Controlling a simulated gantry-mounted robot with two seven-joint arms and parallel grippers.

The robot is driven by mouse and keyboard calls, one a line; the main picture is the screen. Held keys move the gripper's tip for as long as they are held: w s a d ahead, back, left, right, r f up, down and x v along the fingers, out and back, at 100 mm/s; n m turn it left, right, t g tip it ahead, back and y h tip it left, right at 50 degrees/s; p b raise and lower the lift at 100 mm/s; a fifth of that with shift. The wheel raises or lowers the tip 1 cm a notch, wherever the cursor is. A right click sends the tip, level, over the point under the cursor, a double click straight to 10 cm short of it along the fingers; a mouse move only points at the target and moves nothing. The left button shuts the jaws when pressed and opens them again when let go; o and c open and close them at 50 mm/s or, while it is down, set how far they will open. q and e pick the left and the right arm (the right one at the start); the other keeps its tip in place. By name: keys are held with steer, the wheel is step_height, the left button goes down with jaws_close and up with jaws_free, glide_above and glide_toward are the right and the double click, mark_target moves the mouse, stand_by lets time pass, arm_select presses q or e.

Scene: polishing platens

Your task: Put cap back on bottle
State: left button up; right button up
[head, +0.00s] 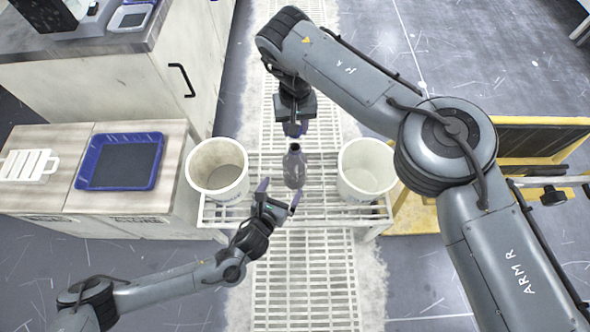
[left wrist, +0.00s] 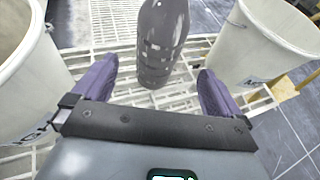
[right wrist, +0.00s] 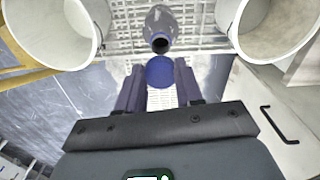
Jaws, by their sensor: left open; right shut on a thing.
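A dark grey, semi-clear bottle (head: 294,167) stands upright on the white slatted rack between two buckets. Its open mouth shows in the right wrist view (right wrist: 160,44). My right gripper (head: 295,130) is shut on the blue cap (right wrist: 160,71), just behind the bottle's neck in the head view and apart from it. My left gripper (head: 279,197) is open and empty in front of the bottle. In the left wrist view its fingers are spread at either side of the bottle (left wrist: 163,45), not touching it.
A white bucket (head: 217,192) stands left of the bottle and another (head: 345,184) right of it, on the slatted rack (head: 325,212). A blue tray (head: 84,180) lies on the wooden counter at left. A yellow-framed stand (head: 420,236) is at right.

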arm_select(q)
steer(key=shift+w, duration=0.1)
steer(key=x, duration=1.2)
steer(key=shift+d, duration=0.1)
steer(key=shift+c, duration=0.5)
steer(key=c, duration=1.2)
arm_select(e)
glide_above(295, 148)
steer(key=shift+f, duration=2.5)
